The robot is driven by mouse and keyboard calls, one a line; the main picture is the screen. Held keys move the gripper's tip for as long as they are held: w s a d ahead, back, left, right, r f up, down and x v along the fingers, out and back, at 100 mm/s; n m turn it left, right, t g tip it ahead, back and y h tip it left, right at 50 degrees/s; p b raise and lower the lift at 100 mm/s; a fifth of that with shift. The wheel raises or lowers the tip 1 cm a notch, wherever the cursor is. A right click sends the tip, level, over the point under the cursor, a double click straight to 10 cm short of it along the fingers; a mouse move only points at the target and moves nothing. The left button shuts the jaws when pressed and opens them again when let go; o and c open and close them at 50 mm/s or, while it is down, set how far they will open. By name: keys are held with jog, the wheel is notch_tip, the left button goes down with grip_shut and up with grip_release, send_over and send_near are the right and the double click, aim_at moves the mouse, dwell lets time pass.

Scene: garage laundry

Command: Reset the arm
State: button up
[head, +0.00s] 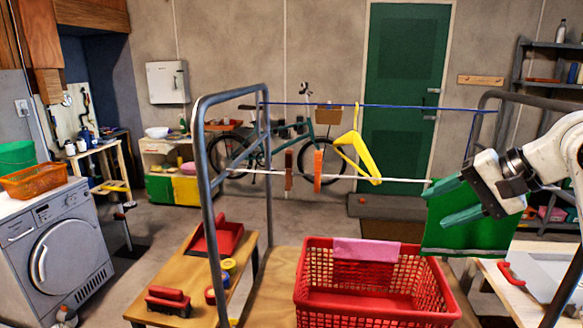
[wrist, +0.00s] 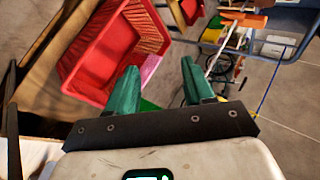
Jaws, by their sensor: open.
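My gripper (head: 445,203) is at the right in the head view, with its teal fingers spread and pointing left. In the wrist view my gripper (wrist: 158,63) has a clear gap between its fingers and nothing held. A green cloth (head: 480,238) hangs behind my gripper at the right end of the white line. Whether they touch cannot be told. The red basket (head: 378,300) stands below and to the left, with a pink cloth (head: 366,250) over its far rim. The basket also shows at upper left in the wrist view (wrist: 95,75).
A grey rack frame (head: 213,200) carries a blue line and a white line. A yellow hanger (head: 357,152) and orange and brown pegs hang there. A wooden bench (head: 178,285) with red items stands left. A washing machine (head: 65,250) is far left. Open floor lies behind.

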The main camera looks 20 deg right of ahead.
jog(key=a+f+n, duration=0.1)
jog(key=a+f, duration=0.4)
jog(key=f, duration=0.4)
jog(key=s+a+f+n+g, duration=0.1)
jog(key=a+f+n, duration=0.1)
jog(key=a+f, duration=0.45)
jog(key=a+f+n, duration=0.1)
jog(key=a+f, duration=0.2)
jog(key=f, duration=0.8)
jog(key=s+a+f+n+g+h, duration=0.1)
jog(key=s+a+f+n+g, duration=0.25)
jog(key=s+f, duration=0.65)
jog(key=s+d+f+n+g+h, duration=0.1)
jog(key=s+f, duration=0.2)
jog(key=s, duration=0.4)
jog(key=s+d+f+n+g+h, duration=0.1)
jog(key=s+f, duration=0.3)
jog(key=s, duration=0.4)
jog(key=shift+n+g+h, duration=0.35)
jog(key=shift+n+h, duration=0.4)
jog(key=shift+h, duration=0.05)
